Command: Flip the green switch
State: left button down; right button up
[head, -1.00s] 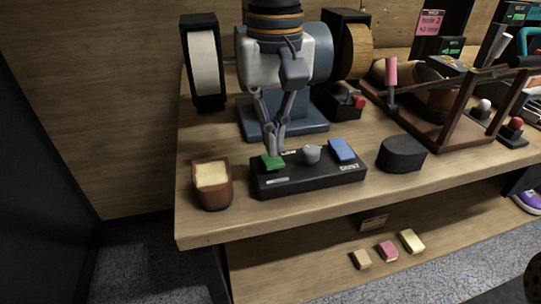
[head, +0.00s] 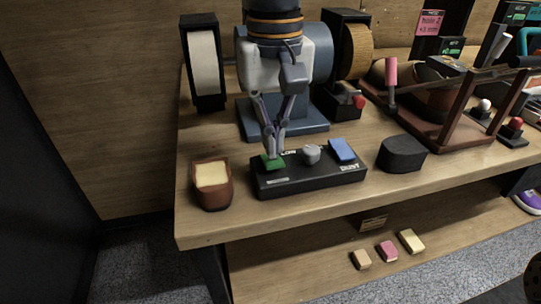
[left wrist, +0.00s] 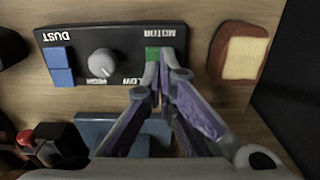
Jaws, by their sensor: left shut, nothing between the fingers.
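The green switch (head: 272,162) is at the left end of the black control box (head: 325,181) on the workbench; it also shows in the left wrist view (left wrist: 153,53). My left gripper (head: 274,152) is shut and empty, pointing down with its fingertips right at the green switch. In the left wrist view the fingertips (left wrist: 162,62) partly cover the switch. I cannot tell whether they touch it. A grey knob (head: 311,154) and a blue switch (head: 342,150) share the box. My right gripper is not in view.
A bench grinder with a white wheel (head: 204,66) and a tan wheel (head: 356,52) stands behind the box. A brown holder with a cream block (head: 212,187) is to the left, a black rounded object (head: 402,154) to the right. Bare tabletop lies in front.

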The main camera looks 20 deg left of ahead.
pick_arm(q)
jog(key=shift+f, duration=1.25)
dwell(0.4)
jog(key=shift+r+p, duration=2.3)
jog(key=shift+r, duration=1.3)
jog(key=shift+f, duration=0.1)
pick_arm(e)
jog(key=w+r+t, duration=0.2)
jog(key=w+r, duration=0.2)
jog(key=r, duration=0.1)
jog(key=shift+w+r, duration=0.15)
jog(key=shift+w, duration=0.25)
